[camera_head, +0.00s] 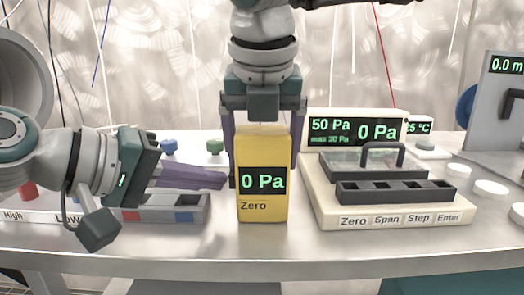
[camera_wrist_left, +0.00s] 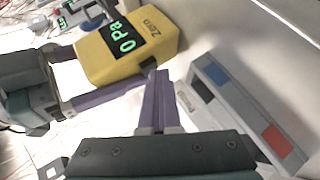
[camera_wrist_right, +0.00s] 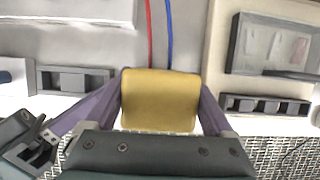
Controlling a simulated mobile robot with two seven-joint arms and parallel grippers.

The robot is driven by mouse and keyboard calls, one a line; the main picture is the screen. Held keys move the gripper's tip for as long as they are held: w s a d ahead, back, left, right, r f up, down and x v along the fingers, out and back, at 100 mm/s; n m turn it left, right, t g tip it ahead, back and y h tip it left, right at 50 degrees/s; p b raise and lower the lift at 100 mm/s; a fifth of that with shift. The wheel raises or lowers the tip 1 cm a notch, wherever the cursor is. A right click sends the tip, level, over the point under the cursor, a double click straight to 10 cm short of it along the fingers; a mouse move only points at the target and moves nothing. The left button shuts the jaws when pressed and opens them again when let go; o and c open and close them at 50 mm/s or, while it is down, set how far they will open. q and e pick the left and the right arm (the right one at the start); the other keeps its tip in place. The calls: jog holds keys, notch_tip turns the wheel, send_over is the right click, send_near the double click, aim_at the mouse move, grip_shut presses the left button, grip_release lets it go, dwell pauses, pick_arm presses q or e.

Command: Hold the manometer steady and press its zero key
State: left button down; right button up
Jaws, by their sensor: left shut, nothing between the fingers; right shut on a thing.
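The yellow manometer (camera_head: 263,155) stands upright in the middle of the bench, its display reading 0 Pa. The Zero label (camera_head: 253,206) is below the display; the manometer also shows in the left wrist view (camera_wrist_left: 100,58). My right gripper (camera_head: 263,168) comes from above and is shut on the manometer, one finger on each side; the right wrist view shows its top (camera_wrist_right: 160,98) between the fingers. My left gripper (camera_head: 226,181) is shut and empty, its tips just left of the manometer. In the left wrist view, a small dark piece (camera_wrist_left: 148,64) shows at the manometer's edge near these tips; I cannot tell whether they touch.
A white calibrator (camera_head: 385,210) with Zero, Span, Step and Enter labels stands to the right. A grey block (camera_head: 165,214) with red and blue ends lies beneath my left gripper. Red and blue hoses (camera_wrist_right: 158,35) run behind the manometer. The front bench strip is clear.

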aim_at(163, 202)
pick_arm(q)
jog(key=shift+a, duration=0.2)
jog(key=shift+a, duration=3.05)
pick_arm(e)
jog(key=o, duration=1.3)
jog(key=shift+c, duration=0.2)
